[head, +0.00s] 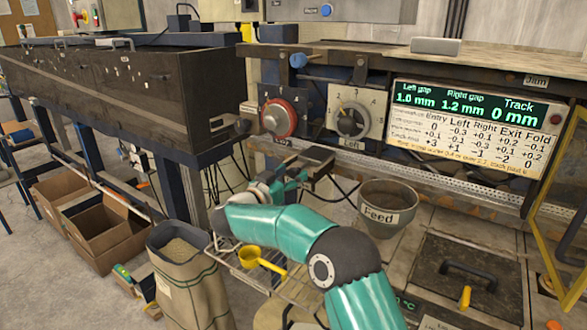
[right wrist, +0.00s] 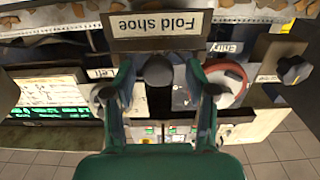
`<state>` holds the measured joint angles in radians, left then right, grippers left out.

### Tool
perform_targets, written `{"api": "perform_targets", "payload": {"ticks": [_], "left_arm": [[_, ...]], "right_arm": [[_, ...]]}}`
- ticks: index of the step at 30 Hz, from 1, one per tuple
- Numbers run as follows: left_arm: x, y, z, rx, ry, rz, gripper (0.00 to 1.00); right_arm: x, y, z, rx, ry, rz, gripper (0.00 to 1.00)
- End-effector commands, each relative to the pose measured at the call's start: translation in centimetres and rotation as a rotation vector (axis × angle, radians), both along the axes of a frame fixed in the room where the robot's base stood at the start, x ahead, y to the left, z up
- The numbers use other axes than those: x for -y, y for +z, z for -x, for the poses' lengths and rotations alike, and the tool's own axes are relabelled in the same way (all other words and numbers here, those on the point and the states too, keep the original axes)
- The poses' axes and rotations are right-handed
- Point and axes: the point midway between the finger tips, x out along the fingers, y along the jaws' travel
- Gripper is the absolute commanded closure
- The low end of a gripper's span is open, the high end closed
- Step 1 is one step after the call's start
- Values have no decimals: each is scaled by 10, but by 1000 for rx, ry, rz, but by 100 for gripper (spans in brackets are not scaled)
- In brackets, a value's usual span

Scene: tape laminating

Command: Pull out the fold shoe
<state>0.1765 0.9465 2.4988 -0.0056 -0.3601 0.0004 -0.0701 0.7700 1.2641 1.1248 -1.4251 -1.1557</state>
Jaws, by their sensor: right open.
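The fold shoe (right wrist: 158,30) shows in the right wrist view as a block with a "Fold shoe" label at the top of the picture. A dark round knob (right wrist: 158,70) sits below the label. My right gripper (right wrist: 160,88) is open, with one teal finger on each side of the knob. I cannot tell whether the fingers touch it. In the head view my right gripper (head: 287,184) is at the machine front, below the dials; my own arm partly hides that area. My left gripper is not in view.
A red Entry dial (head: 280,118) and a Left dial (head: 348,121) are above the gripper. A Feed pot (head: 386,208) stands to its right. A yellow scoop (head: 258,260) lies on a wire rack below. A sack (head: 188,280) and cardboard boxes (head: 105,235) are at left.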

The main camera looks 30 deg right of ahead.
Motion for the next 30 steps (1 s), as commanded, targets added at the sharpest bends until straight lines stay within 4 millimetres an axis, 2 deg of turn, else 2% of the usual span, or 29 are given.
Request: {"api": "perform_targets", "payload": {"ticks": [1, 6, 15, 25, 30], "left_arm": [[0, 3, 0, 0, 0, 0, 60], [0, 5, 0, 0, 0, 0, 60], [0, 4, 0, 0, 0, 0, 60], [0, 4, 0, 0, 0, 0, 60], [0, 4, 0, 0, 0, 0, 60]], "right_arm": [[7, 1, -2, 0, -4, 0, 44], [15, 0, -6, -1, -2, 0, 44], [17, 0, -6, -1, -2, 0, 45], [16, 0, -6, -1, -1, 0, 100], [16, 0, -6, -1, 0, 0, 100]]}}
